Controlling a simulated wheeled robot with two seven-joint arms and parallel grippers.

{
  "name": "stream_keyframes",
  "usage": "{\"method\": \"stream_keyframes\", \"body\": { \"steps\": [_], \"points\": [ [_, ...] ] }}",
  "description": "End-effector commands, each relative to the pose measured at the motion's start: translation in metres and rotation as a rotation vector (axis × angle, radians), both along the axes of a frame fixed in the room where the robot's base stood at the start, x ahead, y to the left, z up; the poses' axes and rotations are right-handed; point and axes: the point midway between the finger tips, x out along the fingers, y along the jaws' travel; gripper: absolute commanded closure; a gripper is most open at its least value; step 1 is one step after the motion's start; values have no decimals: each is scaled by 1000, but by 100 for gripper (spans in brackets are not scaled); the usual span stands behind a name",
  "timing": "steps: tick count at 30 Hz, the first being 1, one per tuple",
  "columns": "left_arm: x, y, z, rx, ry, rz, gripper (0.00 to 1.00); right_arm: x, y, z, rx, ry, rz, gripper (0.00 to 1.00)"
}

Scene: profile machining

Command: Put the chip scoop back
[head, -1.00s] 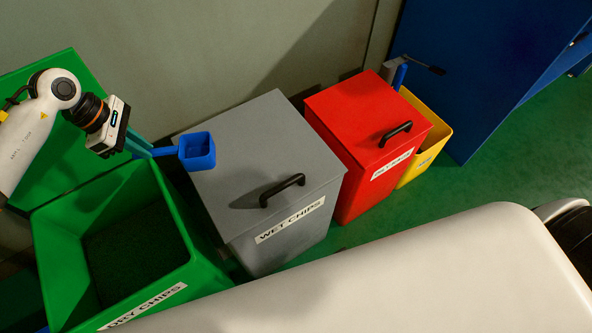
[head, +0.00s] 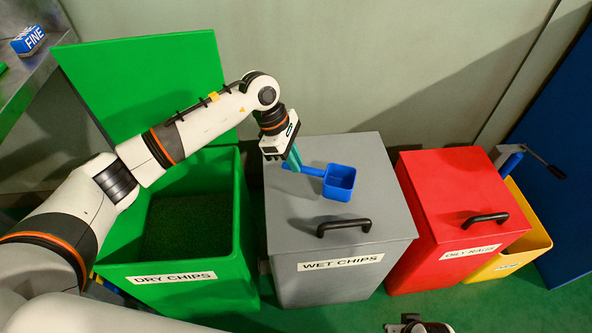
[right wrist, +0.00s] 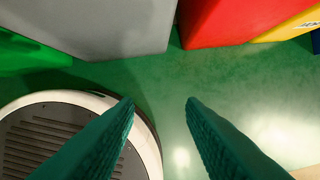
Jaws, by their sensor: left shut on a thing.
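The blue chip scoop (head: 339,183) shows in the head view, over the lid of the grey WET CHIPS bin (head: 345,262). My left gripper (head: 292,160) is shut on the scoop's handle, with its teal fingers around the handle end. The scoop's square cup points to the right. I cannot tell whether the scoop touches the lid. My right gripper (right wrist: 160,108) is open and empty over the green floor in the right wrist view; only a small part of that arm shows at the bottom of the head view.
The green DRY CHIPS bin (head: 244,215) stands open at the left, its lid raised. The red OILY RAGS bin (head: 450,215) is closed, with a yellow bin (head: 540,235) beside it. A steel shelf (head: 40,75) with a FINE box (head: 28,40) is at upper left.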

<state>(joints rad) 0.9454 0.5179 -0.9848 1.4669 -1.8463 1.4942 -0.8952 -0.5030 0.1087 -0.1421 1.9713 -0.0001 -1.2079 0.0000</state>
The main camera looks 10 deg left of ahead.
Motion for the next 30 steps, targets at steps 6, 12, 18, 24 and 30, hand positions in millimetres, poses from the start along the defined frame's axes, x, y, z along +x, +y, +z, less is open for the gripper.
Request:
{"method": "stream_keyframes", "body": {
  "steps": [6, 12, 18, 24, 30],
  "points": [
    [0, 0, -28, -1, 3, 1, 100, 0, 0, 8, 1, -3, -1, 64],
    [1, 0, -37, -1, -2, 0, 100, 1, 1, 17, 2, -9, -2, 64],
    [0, 0, -38, -1, -1, 0, 100, -1, 0, 14, 1, -2, -2, 64],
    [0, 0, -39, 0, -1, 0, 83, 1, 0, 21, 2, -11, -4, 64],
    [0, 0, -39, 0, -1, 0, 65, 2, 0, 24, 2, -17, -4, 64]
  ]
}}
